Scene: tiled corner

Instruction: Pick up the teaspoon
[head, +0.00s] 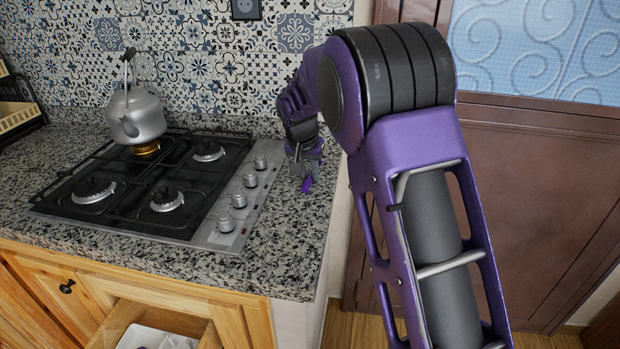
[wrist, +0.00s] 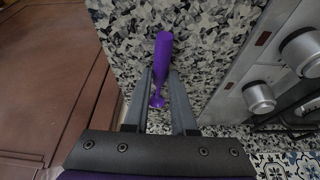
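The purple teaspoon (wrist: 163,52) lies on the speckled stone counter in the wrist view. Its wide end points away from my gripper and its thin part runs back between the fingers. In the head view a small piece of it (head: 306,185) shows just below my gripper (head: 304,160), near the counter's right end. In the wrist view my gripper (wrist: 161,74) is open, with one finger on each side of the teaspoon. A narrow gap seems to show on both sides. I cannot tell the exact height of the fingertips above the counter.
The gas stove (head: 165,185) with its knobs (head: 238,199) is left of my gripper. A kettle (head: 135,114) stands on a back burner. The tiled wall (head: 230,65) is behind. The counter (head: 285,245) is clear in front. A drawer (head: 165,318) is open below.

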